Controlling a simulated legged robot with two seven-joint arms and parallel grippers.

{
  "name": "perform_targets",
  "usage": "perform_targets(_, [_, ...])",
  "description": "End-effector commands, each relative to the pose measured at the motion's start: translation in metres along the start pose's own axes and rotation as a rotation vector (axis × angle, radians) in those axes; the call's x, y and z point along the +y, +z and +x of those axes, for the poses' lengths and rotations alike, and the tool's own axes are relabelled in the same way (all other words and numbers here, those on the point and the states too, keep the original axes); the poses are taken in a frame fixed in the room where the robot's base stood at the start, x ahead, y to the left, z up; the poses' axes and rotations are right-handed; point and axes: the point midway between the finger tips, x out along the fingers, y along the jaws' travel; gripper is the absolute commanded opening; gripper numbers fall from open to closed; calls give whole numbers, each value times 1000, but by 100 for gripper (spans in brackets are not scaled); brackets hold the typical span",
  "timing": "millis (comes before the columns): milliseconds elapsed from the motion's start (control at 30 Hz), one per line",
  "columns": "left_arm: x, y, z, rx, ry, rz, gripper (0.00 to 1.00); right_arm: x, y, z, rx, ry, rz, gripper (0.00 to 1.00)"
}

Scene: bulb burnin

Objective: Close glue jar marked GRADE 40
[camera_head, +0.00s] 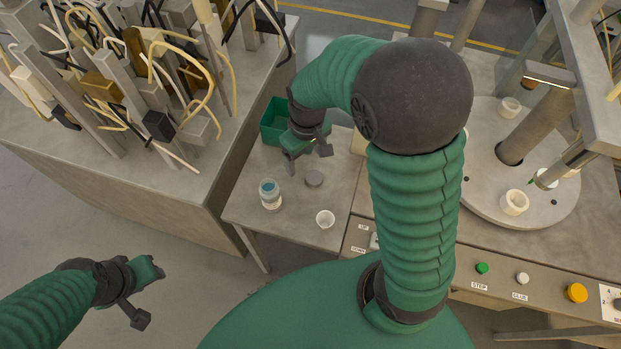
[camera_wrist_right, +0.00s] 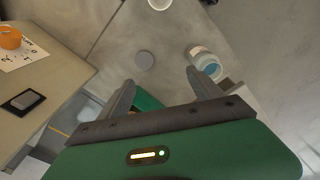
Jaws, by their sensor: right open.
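An open glue jar (camera_head: 270,193) with blue contents and a pale label stands upright on the small grey table; its marking is too small to read. A flat grey disc, which looks like its lid (camera_head: 314,178), lies on the table just right of it. In the right wrist view the lid (camera_wrist_right: 144,60) and the jar (camera_wrist_right: 207,65) lie beyond the fingers. My right gripper (camera_head: 306,161) is open and empty above the table, behind the lid; its fingers also show in the wrist view (camera_wrist_right: 161,88). My left gripper (camera_head: 150,296) is open and empty, low at the left.
A green bin (camera_head: 271,131) is behind my right gripper. A bench with cables (camera_head: 160,185) is at the left. A machine with a round turntable (camera_head: 480,203) and a button panel is at the right.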

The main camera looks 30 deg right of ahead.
Motion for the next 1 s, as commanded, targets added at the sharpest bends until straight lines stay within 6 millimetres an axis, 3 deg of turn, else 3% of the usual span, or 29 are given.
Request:
perform_targets(100, [0,0,-2,0,0,0,36,28,-21,4,-56,-7,-66,74])
perform_targets(200, [0,0,-1,0,0,0,36,37,-25,4,-68,-14,-90,74])
perform_targets(533, [0,0,-2,0,0,1,36,30,-24,10,-69,-9,-94,74])
perform_targets(1000, [0,-1,-4,0,0,0,36,33,-17,107,-68,-11,-92,74])
